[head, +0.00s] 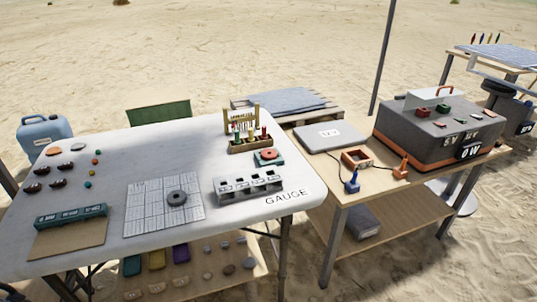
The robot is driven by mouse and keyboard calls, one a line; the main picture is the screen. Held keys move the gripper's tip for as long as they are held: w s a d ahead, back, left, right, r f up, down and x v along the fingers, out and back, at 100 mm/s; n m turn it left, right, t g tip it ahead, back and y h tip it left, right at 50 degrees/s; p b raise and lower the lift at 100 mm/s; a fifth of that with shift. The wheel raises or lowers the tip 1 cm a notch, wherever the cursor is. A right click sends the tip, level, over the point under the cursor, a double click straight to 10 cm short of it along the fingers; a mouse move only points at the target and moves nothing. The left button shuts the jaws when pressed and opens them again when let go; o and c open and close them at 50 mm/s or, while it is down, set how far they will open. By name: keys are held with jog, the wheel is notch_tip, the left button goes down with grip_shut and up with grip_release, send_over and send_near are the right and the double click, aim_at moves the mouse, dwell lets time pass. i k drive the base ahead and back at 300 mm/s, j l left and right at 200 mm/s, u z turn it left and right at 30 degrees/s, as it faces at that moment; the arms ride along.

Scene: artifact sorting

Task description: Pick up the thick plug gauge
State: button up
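My gripper is not in view. A small wooden rack (243,147) at the back right of the white table (120,155) holds several upright pegs with coloured handles, red and green among them. A grey block (248,187) with several openings stands in front of it, beside the printed word GAUGE. On the wooden table to the right, a blue upright piece (352,183) and an orange upright piece (401,169) stand apart, each with a wider base. I cannot tell which piece is the thick plug gauge.
A grey ring (177,198) lies on a gridded sheet (140,212). A green block (72,216) stands at the front left, with dark and coloured small pieces behind it. An open orange box (356,159), a flat grey case (322,137) and a large grey-orange case (425,134) occupy the wooden table.

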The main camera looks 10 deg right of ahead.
aim_at(264, 136)
jog(key=i+l+z, duration=0.1)
jog(key=i+l, duration=0.25)
jog(key=l, duration=0.15)
jog(key=i+l, duration=0.5)
jog(key=i, duration=0.65)
jog(key=l+z, duration=0.05)
